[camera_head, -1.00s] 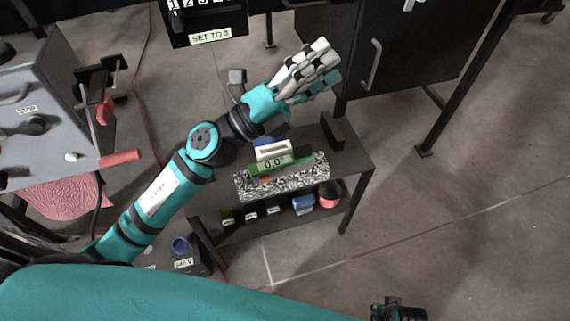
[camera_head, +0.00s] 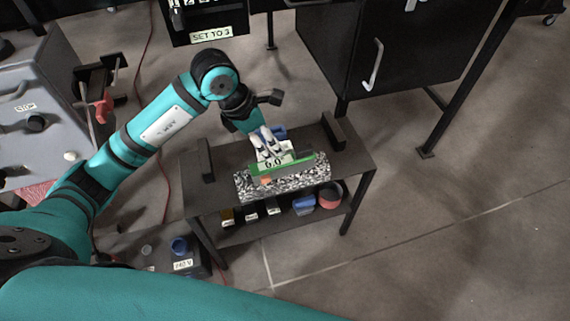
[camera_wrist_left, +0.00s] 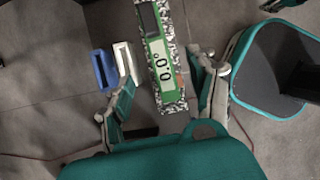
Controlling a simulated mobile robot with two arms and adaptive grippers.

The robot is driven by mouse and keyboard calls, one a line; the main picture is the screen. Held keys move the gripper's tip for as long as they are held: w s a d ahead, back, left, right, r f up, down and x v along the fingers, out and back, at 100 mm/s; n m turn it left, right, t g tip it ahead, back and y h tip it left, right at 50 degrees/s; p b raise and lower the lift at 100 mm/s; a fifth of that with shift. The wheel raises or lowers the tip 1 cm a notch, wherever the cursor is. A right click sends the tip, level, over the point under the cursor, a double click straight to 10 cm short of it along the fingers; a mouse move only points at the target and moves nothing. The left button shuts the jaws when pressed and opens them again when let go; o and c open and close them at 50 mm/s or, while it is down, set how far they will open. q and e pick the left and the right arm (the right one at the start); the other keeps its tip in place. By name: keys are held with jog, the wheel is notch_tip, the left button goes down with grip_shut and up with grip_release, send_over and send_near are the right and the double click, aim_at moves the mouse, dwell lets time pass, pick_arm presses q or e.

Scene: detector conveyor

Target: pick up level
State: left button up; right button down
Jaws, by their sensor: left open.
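In the left wrist view the level (camera_wrist_left: 161,68) runs lengthwise between the open fingers of the gripper (camera_wrist_left: 168,88). I cannot tell whether a finger touches it. My right gripper is not in view.
A blue block (camera_wrist_left: 103,70) and a white block (camera_wrist_left: 125,62) stand beside the speckled block. Dark upright brackets stand at the table's left (camera_head: 206,160) and right (camera_head: 333,130). Several small items sit on the lower shelf. A black cabinet (camera_head: 420,50) stands behind.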

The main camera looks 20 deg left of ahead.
aim_at(285, 160)
pick_arm(q)
jog(key=x, duration=0.6)
jog(key=shift+w+d+f, duration=0.1)
jog(key=shift+f, duration=0.05)
jog(key=x, duration=0.2)
jog(key=b+x, duration=0.1)
jog(key=x, duration=0.1)
jog(key=shift+f, duration=0.25)
jog(key=shift+w+f, duration=0.15)
jog(key=shift+f, duration=0.25)
jog(key=c, duration=0.6)
grip_shut()
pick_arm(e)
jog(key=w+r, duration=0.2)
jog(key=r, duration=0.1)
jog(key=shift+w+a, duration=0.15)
